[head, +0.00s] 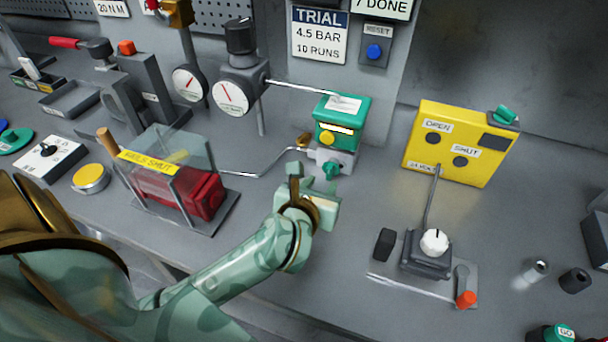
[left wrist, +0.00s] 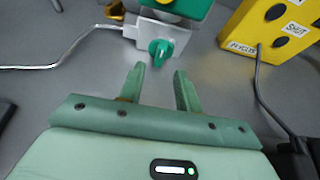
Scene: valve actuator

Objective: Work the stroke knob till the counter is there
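A green knob (left wrist: 160,50) sits on the front of a pale valve body (head: 325,157) beneath a green-and-yellow actuator head (head: 341,121); it also shows in the head view (head: 332,170). I cannot tell whether this is the stroke knob, as no label shows on it. My left gripper (head: 312,182) is just in front of it. In the left wrist view its fingers (left wrist: 158,75) are apart, with nothing between them, and point at the green knob. A counter sign (head: 382,5) at the top reads "7 DONE"; its upper part is cut off. My right gripper is out of view.
A sign (head: 319,34) reads "TRIAL 4.5 BAR 10 RUNS". A blue reset button (head: 374,51) is beside it. A yellow OPEN/SHUT box (head: 447,171) and a white knob (head: 434,242) stand to the right. A clear guard (head: 176,150) covers a red block at left.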

